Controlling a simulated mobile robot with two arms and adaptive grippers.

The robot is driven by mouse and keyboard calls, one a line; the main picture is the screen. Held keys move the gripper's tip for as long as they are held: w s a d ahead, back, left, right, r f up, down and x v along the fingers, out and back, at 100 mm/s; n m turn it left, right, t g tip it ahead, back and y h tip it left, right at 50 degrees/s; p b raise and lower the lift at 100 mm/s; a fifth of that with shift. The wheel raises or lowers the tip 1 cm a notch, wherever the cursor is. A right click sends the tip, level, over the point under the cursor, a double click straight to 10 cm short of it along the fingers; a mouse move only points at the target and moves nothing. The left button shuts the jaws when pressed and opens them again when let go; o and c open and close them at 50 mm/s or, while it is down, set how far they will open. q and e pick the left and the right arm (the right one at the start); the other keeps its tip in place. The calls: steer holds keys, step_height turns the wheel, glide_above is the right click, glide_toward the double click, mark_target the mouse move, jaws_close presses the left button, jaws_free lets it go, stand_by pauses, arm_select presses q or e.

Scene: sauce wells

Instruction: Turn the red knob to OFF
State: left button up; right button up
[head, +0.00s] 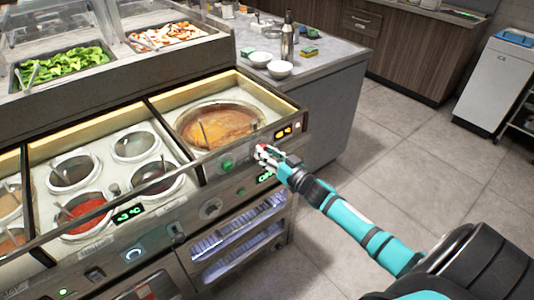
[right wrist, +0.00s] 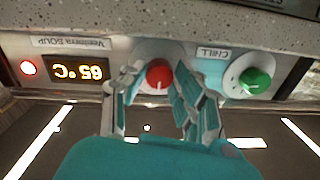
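The red knob (right wrist: 158,76) is on the front panel of the soup well, in the right wrist view, which is upside down. My right gripper (right wrist: 157,92) is in front of the panel with one finger on each side of the knob. Narrow gaps seem to show between the fingers and the knob, so it looks open around it. No OFF marking can be read by the knob. In the head view my right gripper (head: 268,154) is at the panel and mostly hides the knob. My left gripper is not in view.
A green knob (right wrist: 254,81) under a CHILL label sits beside the red one. An orange 65 °C display (right wrist: 78,70) and a red light (right wrist: 28,67) are on the other side. The soup well (head: 220,124) is behind the panel. Open floor (head: 400,165) lies to the right.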

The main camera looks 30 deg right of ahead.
jaws_close()
steer(key=shift+n, duration=0.3)
steer(key=shift+r+n+h+p, duration=0.1)
steer(key=shift+n+h+p, duration=0.3)
steer(key=shift+n, duration=7)
